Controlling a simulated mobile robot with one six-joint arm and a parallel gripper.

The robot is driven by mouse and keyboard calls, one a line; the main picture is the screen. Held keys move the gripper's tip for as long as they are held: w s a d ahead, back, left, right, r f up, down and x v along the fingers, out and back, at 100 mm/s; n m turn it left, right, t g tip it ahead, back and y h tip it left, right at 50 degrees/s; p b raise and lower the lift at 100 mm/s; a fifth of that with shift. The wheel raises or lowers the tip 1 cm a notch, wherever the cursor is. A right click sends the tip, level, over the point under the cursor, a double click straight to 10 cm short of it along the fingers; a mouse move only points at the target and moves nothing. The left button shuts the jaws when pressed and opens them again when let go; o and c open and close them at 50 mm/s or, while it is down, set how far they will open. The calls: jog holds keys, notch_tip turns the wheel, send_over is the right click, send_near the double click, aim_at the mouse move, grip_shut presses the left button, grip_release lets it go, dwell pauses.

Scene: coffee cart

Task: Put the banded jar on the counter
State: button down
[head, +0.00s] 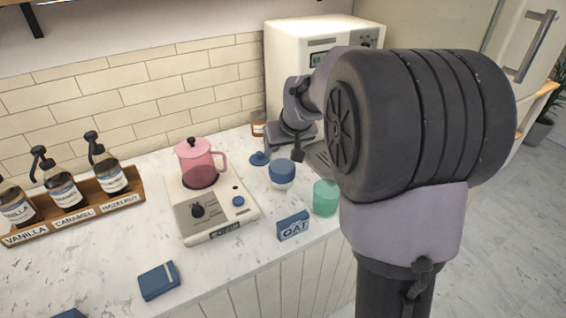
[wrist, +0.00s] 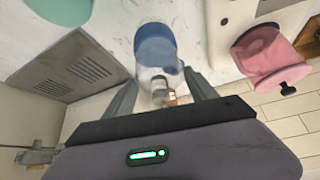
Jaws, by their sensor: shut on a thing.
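The banded jar (head: 282,173), pale with a wide blue band, is at the counter's right part, beside the scale-like cooker. In the wrist view the jar (wrist: 157,48) is between my two fingers, which are set wide around it. My gripper (wrist: 160,85) is shut on it. In the head view my gripper (head: 297,150) is just behind and above the jar, partly hidden by my arm. I cannot tell whether the jar's base touches the white marbled counter (head: 110,245).
A pink pot (head: 200,165) stands on the cooker (head: 215,212) to the left. A green cup (head: 325,198) and an OAT carton (head: 293,225) are near the front edge. A small blue lidlike thing (head: 259,158) and an amber jar (head: 258,124) are behind.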

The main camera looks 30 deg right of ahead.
jog(key=shift+f+b, duration=0.35)
jog(key=shift+f, duration=0.8)
jog(key=shift+c, duration=1.4)
grip_release()
jog(key=shift+f, duration=0.1)
jog(key=shift+r, duration=0.2)
jog(key=a+p+v, duration=0.1)
jog(key=p+v, duration=0.4)
jog(key=v, duration=0.8)
jog(key=s+a+f+m+y, duration=0.1)
jog(key=s+a, duration=0.8)
jog(key=s, duration=0.2)
jog(key=s+a+f+m+y, duration=0.1)
jog(key=s+a+y, duration=0.1)
jog(key=s+a, duration=0.7)
jog(key=s, duration=0.3)
jog(key=shift+s+g+b, duration=0.3)
jog(key=shift+d, duration=0.1)
